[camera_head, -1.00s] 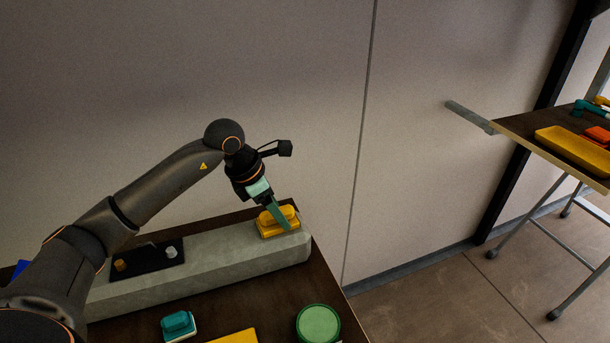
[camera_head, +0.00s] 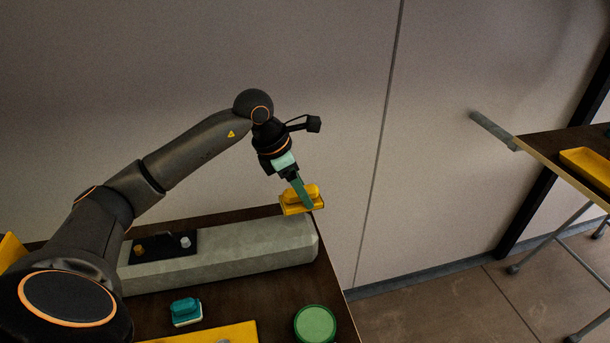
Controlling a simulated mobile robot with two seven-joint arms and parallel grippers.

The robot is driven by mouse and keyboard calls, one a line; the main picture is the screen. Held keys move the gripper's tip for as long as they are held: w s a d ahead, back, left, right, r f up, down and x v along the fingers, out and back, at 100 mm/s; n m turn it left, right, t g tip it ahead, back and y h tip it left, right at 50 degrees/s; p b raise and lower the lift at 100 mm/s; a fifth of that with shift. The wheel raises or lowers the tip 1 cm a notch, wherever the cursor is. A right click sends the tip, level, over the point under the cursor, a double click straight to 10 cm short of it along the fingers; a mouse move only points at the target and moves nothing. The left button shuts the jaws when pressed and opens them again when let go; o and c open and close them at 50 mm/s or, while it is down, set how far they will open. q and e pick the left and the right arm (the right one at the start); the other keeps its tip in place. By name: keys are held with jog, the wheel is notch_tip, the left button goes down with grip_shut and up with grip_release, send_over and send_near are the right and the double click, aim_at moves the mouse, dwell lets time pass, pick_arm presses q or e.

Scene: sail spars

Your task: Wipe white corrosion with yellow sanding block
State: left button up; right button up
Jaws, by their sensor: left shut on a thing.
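The yellow sanding block (camera_head: 301,201) is in my left gripper (camera_head: 304,195), which is shut on it. It is at the right end of the long grey spar (camera_head: 235,250), held at or just above the top; I cannot tell whether they touch. I make out no white corrosion on the spar; the part behind the block is hidden. My right gripper is not in view.
A black plate with small fittings (camera_head: 164,247) lies on the spar's left part. A teal-and-white block (camera_head: 186,311), a yellow tray (camera_head: 205,333) and a round green container (camera_head: 315,324) are on the dark table (camera_head: 268,297). A second table (camera_head: 560,143) stands at the right.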

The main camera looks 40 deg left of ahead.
pick_arm(q)
jog(key=shift+r+p, duration=0.4)
jog(key=shift+r, duration=0.6)
